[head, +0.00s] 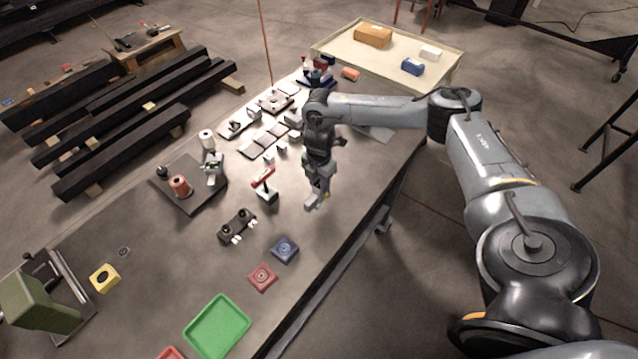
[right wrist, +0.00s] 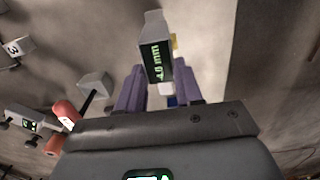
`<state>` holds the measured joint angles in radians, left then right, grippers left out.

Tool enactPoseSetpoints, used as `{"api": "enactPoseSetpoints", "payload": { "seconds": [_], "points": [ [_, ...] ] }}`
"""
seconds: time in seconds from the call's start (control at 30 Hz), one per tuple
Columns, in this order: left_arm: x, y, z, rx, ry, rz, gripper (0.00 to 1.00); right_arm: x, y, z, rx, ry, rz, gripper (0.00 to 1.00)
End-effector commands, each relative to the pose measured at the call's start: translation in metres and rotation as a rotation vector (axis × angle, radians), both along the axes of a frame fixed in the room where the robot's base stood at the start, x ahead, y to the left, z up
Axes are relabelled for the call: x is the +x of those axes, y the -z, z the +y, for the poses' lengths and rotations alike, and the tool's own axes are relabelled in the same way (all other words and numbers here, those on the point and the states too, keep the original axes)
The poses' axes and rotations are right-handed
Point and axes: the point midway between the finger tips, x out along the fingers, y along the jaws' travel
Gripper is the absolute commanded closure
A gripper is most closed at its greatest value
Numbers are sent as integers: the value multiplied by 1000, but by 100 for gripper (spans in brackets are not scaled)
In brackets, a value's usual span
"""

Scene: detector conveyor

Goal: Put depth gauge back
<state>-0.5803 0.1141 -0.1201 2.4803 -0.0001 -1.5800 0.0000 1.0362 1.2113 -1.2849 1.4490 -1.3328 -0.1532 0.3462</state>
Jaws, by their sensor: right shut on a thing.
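My right gripper (head: 319,190) hangs over the right part of the grey workbench (head: 330,235), near its right edge. In the right wrist view its purple fingers (right wrist: 158,88) are shut on a small grey block with a lit green display, apparently the depth gauge (right wrist: 155,55). The display reads upside down in millimetres. In the head view only a small grey part of the gauge shows below the fingers. I cannot tell whether it touches the bench. My left gripper is out of view.
A red-topped tool (head: 264,182) stands left of the gripper. A black device (head: 237,226), blue pad (head: 285,249), red pad (head: 262,277) and green tray (head: 217,326) lie nearer. Pale plates (head: 265,138) lie behind; a cream tray (head: 345,62) holds blocks.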

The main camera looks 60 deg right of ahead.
Motion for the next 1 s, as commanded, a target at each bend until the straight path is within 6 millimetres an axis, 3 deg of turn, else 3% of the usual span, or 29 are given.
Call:
{"api": "enactPoseSetpoints", "payload": {
  "seconds": [0.2,0.9,0.93,1.0],
  "points": [
    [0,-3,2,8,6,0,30,0,17,0,1,1,-1,100],
    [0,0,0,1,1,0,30,0,30,0,1,0,0,100],
    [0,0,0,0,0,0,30,0,29,0,0,0,0,60],
    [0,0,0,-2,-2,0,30,0,29,0,0,0,0,49]
  ]
}}
